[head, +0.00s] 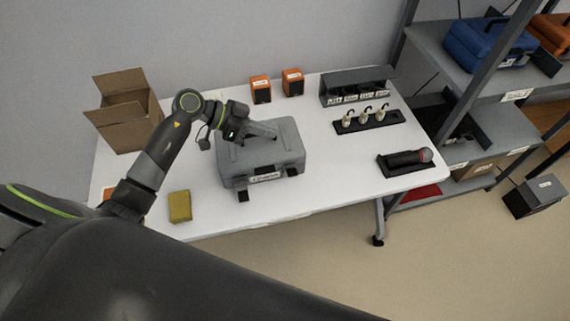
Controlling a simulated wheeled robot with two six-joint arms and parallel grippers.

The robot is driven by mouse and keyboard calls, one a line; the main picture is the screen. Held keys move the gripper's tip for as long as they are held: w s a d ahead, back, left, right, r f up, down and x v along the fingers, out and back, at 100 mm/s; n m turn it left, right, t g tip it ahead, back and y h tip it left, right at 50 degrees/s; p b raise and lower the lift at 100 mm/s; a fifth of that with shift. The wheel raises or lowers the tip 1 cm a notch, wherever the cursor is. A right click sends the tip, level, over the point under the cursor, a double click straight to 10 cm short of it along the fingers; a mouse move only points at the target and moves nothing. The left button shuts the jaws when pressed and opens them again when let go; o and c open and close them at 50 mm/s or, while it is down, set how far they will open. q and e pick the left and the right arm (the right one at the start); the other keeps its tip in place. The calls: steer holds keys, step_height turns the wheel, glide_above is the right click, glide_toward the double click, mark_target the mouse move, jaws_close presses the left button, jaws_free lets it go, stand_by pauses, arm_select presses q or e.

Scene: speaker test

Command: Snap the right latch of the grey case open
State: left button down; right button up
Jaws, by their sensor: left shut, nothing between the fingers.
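The grey case (288,150) lies on the white table with its lid down and a white label on its front face. The right latch is on the front near the right corner, too small and dark to tell whether it is snapped open. Two small dark pieces show at the foot of the case's front, one at left and one at right. My left gripper (274,133) is over the rear part of the lid, shut and empty; I cannot tell whether it touches the lid. My right gripper is not in view.
On the white table (330,165), a cardboard box (128,120) stands open at back left. A yellow block (180,207) lies front left. Shelving is at right.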

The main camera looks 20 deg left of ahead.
arm_select(q)
steer(key=a+f+g+y, duration=0.1)
steer(key=s+a+f+n+g+y, duration=0.1)
steer(key=shift+a+f, duration=0.15)
steer(key=shift+a, duration=0.15)
steer(key=p, duration=0.2)
glide_above(295, 171)
steer(key=a, duration=0.3)
step_height(295, 171, down, 7)
steer(key=shift+w+r, duration=0.1)
steer(key=shift+w, duration=0.05)
steer(key=shift+s+d+f, duration=0.1)
steer(key=shift+s+f, duration=0.1)
steer(key=shift+f, duration=0.4)
steer(key=shift+s+f, duration=0.25)
steer(key=shift+f, duration=0.4)
steer(key=shift+s+d+f, duration=0.1)
steer(key=shift+s+f, duration=0.1)
steer(key=shift+f, duration=0.4)
steer(key=shift+a, duration=0.15)
